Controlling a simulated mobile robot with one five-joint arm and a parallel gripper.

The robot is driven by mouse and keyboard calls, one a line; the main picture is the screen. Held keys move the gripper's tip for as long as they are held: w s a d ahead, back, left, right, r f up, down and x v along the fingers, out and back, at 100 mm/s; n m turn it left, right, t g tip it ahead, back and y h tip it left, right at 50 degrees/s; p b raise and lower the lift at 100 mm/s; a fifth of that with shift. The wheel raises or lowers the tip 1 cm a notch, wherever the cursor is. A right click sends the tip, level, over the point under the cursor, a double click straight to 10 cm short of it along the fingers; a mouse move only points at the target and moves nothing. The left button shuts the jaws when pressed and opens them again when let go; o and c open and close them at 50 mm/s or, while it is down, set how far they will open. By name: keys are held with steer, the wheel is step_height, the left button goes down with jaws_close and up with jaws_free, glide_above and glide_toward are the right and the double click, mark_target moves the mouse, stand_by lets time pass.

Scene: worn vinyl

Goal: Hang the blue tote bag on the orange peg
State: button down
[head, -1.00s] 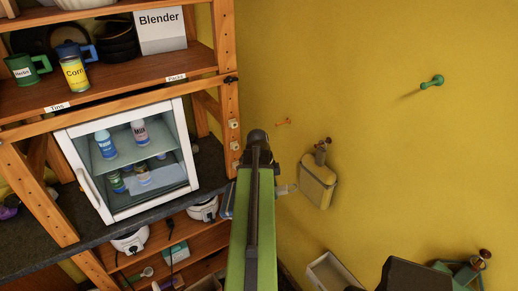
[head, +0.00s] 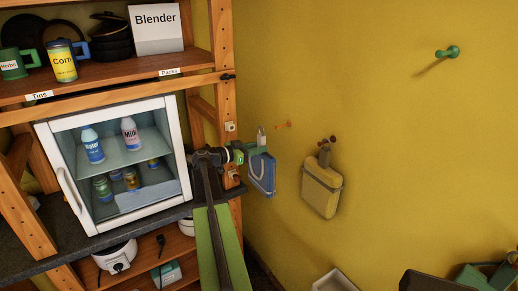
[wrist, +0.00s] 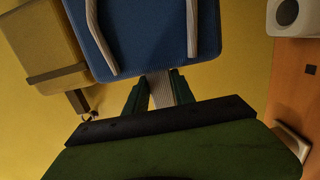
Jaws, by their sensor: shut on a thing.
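The blue tote bag (head: 262,175) with light straps hangs from my gripper (head: 257,149) in the head view. In the wrist view, my gripper (wrist: 160,90) is shut on a pale strap of the blue tote bag (wrist: 150,28). The small orange peg (head: 283,125) sticks out of the yellow wall, a little above and right of my gripper in the head view, with nothing on it. The bag is apart from the peg in the picture; the depth gap is hard to tell. The orange peg is not clearly seen in the wrist view.
A yellow bag (head: 321,189) hangs just right on a dark peg; it also shows in the wrist view (wrist: 38,45). A green peg (head: 449,52) is at upper right. The wooden shelf post (head: 225,100) and small fridge (head: 115,165) stand left. The wall above is clear.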

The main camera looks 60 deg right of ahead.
steer(key=shift+r+x, duration=0.1)
steer(key=shift+x, duration=2.45)
steer(key=shift+r+x, duration=0.15)
steer(key=shift+x, duration=2.4)
steer(key=shift+s+d+f+b, duration=0.15)
steer(key=shift+d+f+b, duration=0.1)
steer(key=shift+f+b, duration=0.35)
steer(key=shift+r, duration=0.2)
steer(key=c, duration=1)
jaws_free()
steer(key=shift+o, duration=0.2)
steer(key=shift+a, duration=0.2)
